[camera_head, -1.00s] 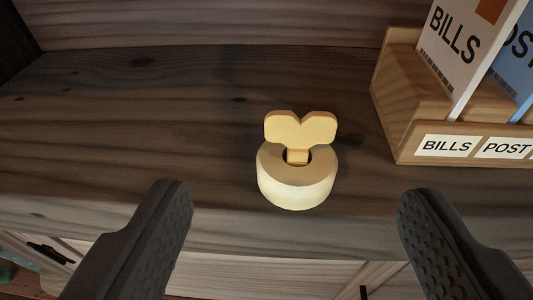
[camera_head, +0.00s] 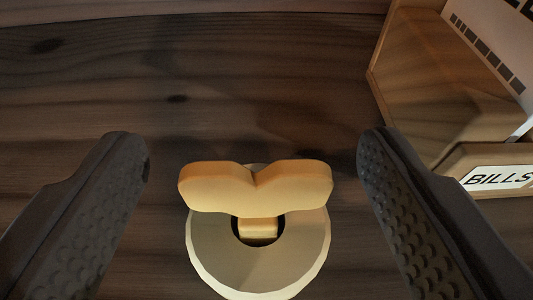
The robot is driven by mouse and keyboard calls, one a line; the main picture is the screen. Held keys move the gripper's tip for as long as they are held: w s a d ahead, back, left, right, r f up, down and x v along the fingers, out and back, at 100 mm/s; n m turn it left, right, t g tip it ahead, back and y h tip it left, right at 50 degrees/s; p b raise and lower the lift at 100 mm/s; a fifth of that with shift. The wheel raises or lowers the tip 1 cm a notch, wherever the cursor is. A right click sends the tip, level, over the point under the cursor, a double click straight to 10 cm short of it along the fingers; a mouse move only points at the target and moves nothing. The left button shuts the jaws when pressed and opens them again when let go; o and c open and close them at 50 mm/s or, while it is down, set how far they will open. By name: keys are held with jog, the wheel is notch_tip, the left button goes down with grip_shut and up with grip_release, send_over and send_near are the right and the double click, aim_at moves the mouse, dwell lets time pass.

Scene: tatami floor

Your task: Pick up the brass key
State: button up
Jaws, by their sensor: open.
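The brass key (camera_head: 256,188) stands upright, its wide two-lobed head above a round cream holder (camera_head: 262,268). Its narrow shank goes down into the dark hole in the middle of the holder, where its lower end is hidden. My gripper (camera_head: 255,155) is open and empty. One dark finger is to the left of the key head and the other to its right, with a gap on both sides. Neither finger visibly touches the key.
A wooden letter rack (camera_head: 432,90) with a BILLS label (camera_head: 497,179) stands at the right, close beyond my right finger. The dark wooden surface (camera_head: 250,60) is clear at the left and behind the key.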

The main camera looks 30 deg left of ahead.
aim_at(261, 184)
jog(key=x, duration=0.3)
jog(key=shift+w+f, duration=0.1)
jog(key=shift+w, duration=0.05)
jog(key=c, duration=1.1)
jog(key=shift+o, duration=0.2)
